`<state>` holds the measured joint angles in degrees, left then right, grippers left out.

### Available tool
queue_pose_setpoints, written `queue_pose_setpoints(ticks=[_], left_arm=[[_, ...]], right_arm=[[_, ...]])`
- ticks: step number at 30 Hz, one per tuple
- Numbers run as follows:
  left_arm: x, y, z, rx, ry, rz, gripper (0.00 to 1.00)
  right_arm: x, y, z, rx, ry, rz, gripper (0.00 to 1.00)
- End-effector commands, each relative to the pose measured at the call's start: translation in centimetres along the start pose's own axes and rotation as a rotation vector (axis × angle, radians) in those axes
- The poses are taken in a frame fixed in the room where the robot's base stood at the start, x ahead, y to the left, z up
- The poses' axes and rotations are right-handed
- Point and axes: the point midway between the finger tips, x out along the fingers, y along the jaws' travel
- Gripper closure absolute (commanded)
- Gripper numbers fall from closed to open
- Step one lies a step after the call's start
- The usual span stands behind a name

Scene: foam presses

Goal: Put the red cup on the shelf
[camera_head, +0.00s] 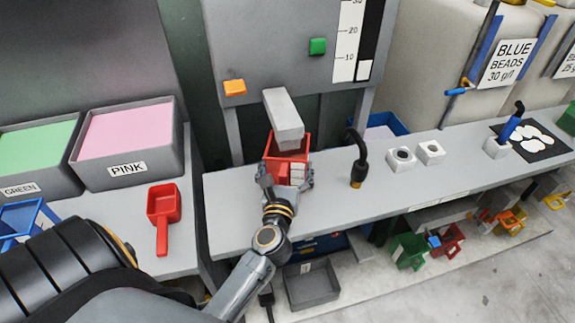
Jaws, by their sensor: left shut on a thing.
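The red cup (287,158) is a square, open-topped container on the long grey shelf (230,210), under the grey spout (284,118) of the machine. Its inside is partly hidden by the spout. My left gripper (285,180) reaches in from the lower left and is shut on the red cup, with a finger on either side of its near face. A pale label shows on that face. I cannot tell whether the cup's base touches the shelf. My right gripper is not in view.
Bins of green and pink material (128,140) stand at the left, with a red scoop (163,210) in front. A black bent nozzle (357,160) and white blocks (401,158) stand right of the cup. Several colored cups and a grey tray (311,287) are below.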

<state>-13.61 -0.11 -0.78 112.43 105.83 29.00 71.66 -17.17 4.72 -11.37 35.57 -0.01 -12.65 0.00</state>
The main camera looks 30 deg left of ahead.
Motion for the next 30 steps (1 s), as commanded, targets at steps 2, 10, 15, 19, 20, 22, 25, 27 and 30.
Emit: queue_pose_setpoints(ticks=[2, 10, 15, 19, 20, 22, 25, 27, 30], left_arm=[[0.5, 0.0, 0.0, 0.001, -0.001, 0.0, 0.4], [1.8, 0.0, -2.9, 0.003, 0.003, 0.0, 0.4], [1.8, 0.0, -3.6, 0.001, -0.001, 0.0, 0.4], [1.8, 0.0, -3.5, 0.0, -0.001, 0.0, 0.4], [1.8, 0.0, -3.5, 0.0, -0.001, 0.0, 0.4], [1.8, 0.0, -3.6, 0.0, 0.0, 0.0, 0.4], [1.7, 0.0, -4.0, 0.0, 0.0, 0.0, 0.4], [1.7, 0.0, -3.9, 0.0, 0.0, 0.0, 0.0], [1.7, 0.0, -3.9, 0.0, 0.001, 0.0, 0.0]], right_arm=[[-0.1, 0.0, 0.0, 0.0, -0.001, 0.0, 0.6], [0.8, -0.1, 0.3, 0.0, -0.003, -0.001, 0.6], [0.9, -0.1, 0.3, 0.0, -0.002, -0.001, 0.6], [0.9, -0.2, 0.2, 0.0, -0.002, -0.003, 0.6], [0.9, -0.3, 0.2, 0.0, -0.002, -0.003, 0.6], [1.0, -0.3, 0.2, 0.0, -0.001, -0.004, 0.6], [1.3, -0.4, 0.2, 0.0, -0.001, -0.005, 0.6], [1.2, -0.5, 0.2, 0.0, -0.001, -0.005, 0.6], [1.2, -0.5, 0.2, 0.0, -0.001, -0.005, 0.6]])
